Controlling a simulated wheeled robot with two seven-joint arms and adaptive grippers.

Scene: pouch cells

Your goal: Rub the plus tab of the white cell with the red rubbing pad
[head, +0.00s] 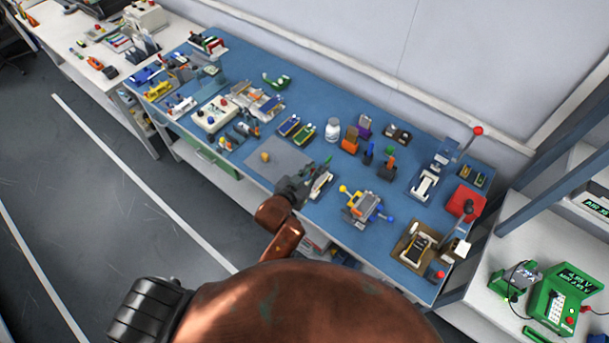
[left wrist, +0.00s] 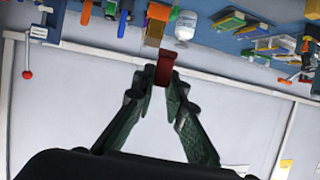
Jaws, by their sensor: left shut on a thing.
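My left gripper (head: 304,184) is over the front middle of the blue bench. In the left wrist view the left gripper (left wrist: 163,84) is shut on a dark red block, which looks like the red rubbing pad (left wrist: 165,67). The pad sticks out beyond the fingertips; in the head view I cannot make it out. A pale flat piece in a dark holder (head: 321,185), possibly the white cell, lies just right of the gripper in the head view. Its tabs are too small to tell, and whether the pad touches it is unclear. My right gripper is not in view.
A grey mat (head: 283,160) with a small orange piece lies left of the gripper. A clamp with yellow and blue knobs (head: 367,207) stands to the right, a tan fixture (head: 407,256) beyond it. A white bottle (head: 332,129) and orange stand (head: 350,141) are behind.

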